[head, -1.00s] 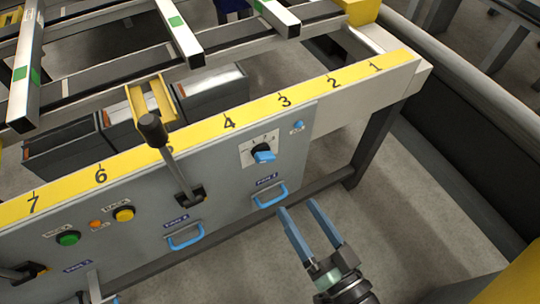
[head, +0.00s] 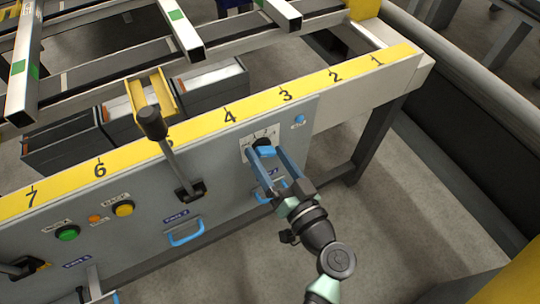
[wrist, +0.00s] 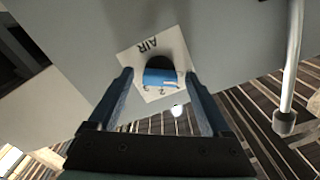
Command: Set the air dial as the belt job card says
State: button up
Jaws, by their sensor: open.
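The air dial (head: 265,150) is a blue knob on a white plate on the grey front panel. In the wrist view the blue dial (wrist: 160,78) lies between my finger tips, with a dark round part behind it and the plate (wrist: 150,50) marked AIR. My gripper (head: 268,160) is open, its two blue fingers on either side of the dial. In the wrist view a gap shows between each finger and the dial. Which mark the dial points to cannot be told. No job card can be made out.
Blue drawer handles (head: 186,233) stick out below the dial and to its left. A black-knobbed lever (head: 152,124), a green button (head: 67,233) and a yellow button (head: 123,208) are on the same panel. A yellow numbered scale (head: 200,133) runs along the top edge.

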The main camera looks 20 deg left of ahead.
grip_shut()
dwell(0.3)
jog(key=shift+m, duration=0.3)
jog(key=m+p, duration=0.1)
jog(key=m, duration=0.2)
jog(key=shift+m, duration=0.3)
jog(key=m+p, duration=0.1)
jog(key=m, duration=0.2)
jog(key=shift+m, duration=0.3)
jog(key=m+p, duration=0.2)
jog(key=m, duration=0.2)
jog(key=shift+r, duration=0.1)
jog(key=shift+m+p, duration=1.05)
jog(key=shift+m, duration=0.95)
